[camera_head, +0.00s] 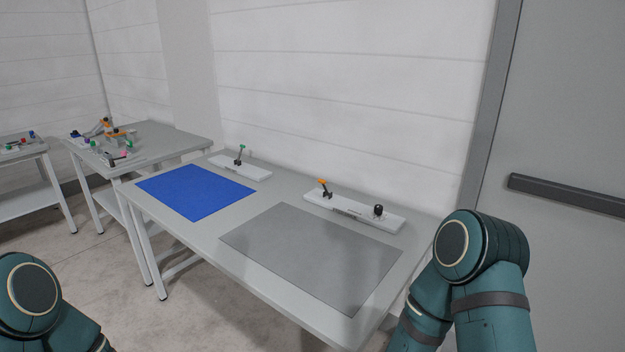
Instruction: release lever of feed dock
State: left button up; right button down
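Two white lever bases stand along the back of the near table; I cannot read their labels, so I cannot tell which is the feed dock. The left base (255,173) carries a small lever with a green tip (241,149). Only links of my two arms show, at the bottom left and bottom right. Neither gripper is in the picture, and nothing touches the levers.
The near table (222,234) bears a blue mat (195,191) and a grey mat (312,254), both bare. Another table (172,141) at the left holds small coloured parts, and a further table (20,158) stands beyond it. A wall closes the back; a grey door (570,110) with a bar is at the right.

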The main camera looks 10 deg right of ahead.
aim_at(323, 182)
jog(key=i+j+z, duration=0.1)
jog(key=j, duration=0.25)
jog(key=i+j, duration=0.35)
jog(key=i+j+z, duration=0.15)
jog(key=j, duration=0.2)
jog(key=i+j+z, duration=0.1)
jog(key=j, duration=0.3)
jog(key=i+j, duration=0.5)
jog(key=i+j+z, duration=0.15)
jog(key=j, duration=0.25)
jog(key=i+j, duration=0.2)
jog(key=j, duration=0.15)
